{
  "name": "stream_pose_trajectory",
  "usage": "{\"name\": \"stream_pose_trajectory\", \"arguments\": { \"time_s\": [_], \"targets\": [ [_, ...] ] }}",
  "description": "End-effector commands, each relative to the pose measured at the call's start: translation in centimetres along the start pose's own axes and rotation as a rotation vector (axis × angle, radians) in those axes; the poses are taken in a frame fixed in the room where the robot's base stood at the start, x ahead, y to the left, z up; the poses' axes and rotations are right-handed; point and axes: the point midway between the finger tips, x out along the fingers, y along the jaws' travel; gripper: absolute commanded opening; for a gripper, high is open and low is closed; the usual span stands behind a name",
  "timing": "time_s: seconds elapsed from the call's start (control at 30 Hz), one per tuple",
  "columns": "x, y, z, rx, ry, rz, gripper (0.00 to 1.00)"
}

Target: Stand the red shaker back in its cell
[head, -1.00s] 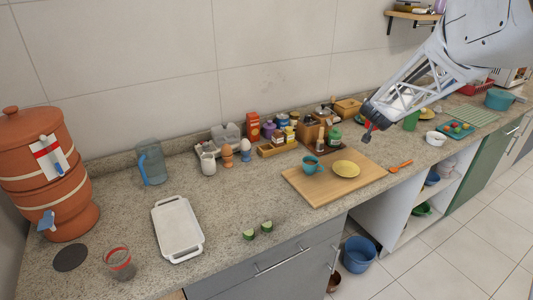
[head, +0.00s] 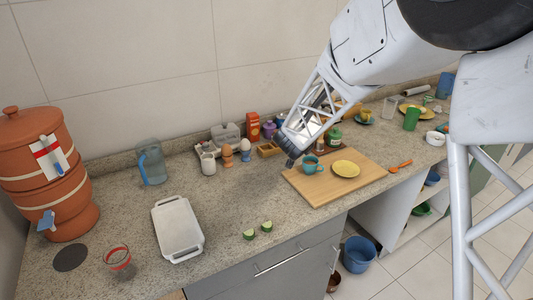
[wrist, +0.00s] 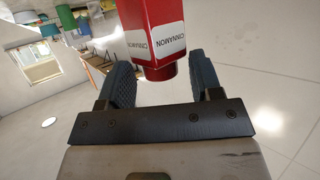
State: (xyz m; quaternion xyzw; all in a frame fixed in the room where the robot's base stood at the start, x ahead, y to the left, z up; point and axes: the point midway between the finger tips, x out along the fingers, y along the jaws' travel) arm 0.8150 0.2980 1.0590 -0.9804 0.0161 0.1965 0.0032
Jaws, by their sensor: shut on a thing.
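The red shaker (wrist: 153,30), labelled "CINNAMON", is between the fingers of my gripper (wrist: 163,82) in the wrist view. In the head view my gripper (head: 291,160) is low over the counter, just left of the cutting board's back edge; the shaker cannot be made out there. A small wooden tray with compartments (head: 267,150) stands behind and left of the gripper. My arm hides its right part, so I cannot tell which cell is empty.
The cutting board (head: 320,198) carries a teal cup (head: 311,165) and a yellow plate (head: 346,169), close to the gripper. Egg cups (head: 228,156), an orange-red box (head: 253,126) and jars crowd the wall side.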

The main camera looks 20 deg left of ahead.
Motion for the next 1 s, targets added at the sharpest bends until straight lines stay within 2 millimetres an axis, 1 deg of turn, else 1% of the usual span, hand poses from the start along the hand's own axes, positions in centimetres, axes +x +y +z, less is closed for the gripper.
{"name": "stream_pose_trajectory", "arguments": {
  "time_s": [0.03,0.2,0.33,0.5,0.7,1.0],
  "targets": [
    [-0.5,-1.1,0.7,-0.003,0.0,-0.006,0.32],
    [-2.0,-4.2,2.6,-0.008,0.001,-0.017,0.32],
    [-3.0,-6.1,3.9,-0.011,0.001,-0.025,0.32],
    [-4.0,-7.7,5.1,-0.013,0.0,-0.031,0.32],
    [-4.4,-8.4,5.7,-0.013,0.001,-0.033,0.32],
    [-4.4,-8.4,5.6,-0.014,0.001,-0.033,0.32]
  ]
}}
